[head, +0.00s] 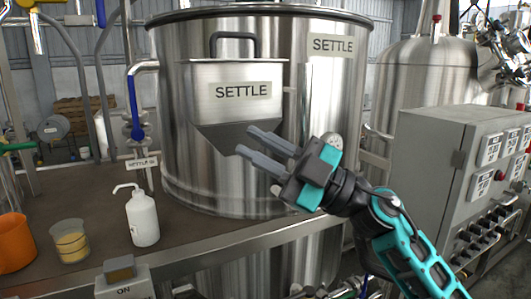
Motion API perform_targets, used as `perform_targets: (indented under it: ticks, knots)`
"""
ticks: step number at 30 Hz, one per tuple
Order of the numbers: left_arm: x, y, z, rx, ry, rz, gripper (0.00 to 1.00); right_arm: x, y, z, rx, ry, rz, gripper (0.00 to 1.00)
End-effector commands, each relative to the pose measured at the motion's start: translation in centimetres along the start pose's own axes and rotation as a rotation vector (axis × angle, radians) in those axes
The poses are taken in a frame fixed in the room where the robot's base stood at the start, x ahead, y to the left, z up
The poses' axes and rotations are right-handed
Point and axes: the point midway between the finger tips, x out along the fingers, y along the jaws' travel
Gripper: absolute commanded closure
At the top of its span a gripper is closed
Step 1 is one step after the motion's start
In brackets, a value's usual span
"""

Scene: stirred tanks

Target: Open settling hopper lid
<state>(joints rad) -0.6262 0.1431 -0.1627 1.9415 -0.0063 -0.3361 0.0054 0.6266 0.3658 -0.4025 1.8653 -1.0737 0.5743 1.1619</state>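The settling hopper (215,105) is a steel box with a tapered dark bottom, labelled SETTLE, on the front of a large steel tank (330,120). Its lid carries a dark arched handle (232,36) on top. The lid looks closed and flat. My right gripper (244,140) comes in from the lower right. Its two grey fingers are apart, with nothing between them. They point left and overlap the hopper's lower part in the picture, below the handle. I cannot tell whether they touch it. My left gripper is not in view.
A white squeeze bottle (143,218), a beaker (70,240) and an orange cup (15,242) stand on the brown bench at left. A blue-handled valve (134,105) and pipes rise beside the tank. A grey control box (440,175) stands at right.

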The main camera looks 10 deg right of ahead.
Motion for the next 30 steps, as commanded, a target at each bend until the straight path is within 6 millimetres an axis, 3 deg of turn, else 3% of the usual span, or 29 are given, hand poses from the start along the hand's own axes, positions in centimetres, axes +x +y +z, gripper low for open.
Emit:
perform_targets:
  ticks: [6, 22, 26, 30]
  knots:
    - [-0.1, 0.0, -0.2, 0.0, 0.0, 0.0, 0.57, -1.3, -0.4, 1.2, 0.046, -0.023, 0.082, 0.79]
    - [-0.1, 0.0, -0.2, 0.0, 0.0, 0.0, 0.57, -2.2, -0.9, 2.2, 0.076, -0.046, 0.131, 0.79]
    - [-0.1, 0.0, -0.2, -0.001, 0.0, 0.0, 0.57, -4.9, -2.4, 4.7, 0.152, -0.117, 0.248, 0.79]
    - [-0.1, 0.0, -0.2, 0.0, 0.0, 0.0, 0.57, -10.2, -5.7, 8.9, 0.269, -0.295, 0.427, 0.79]
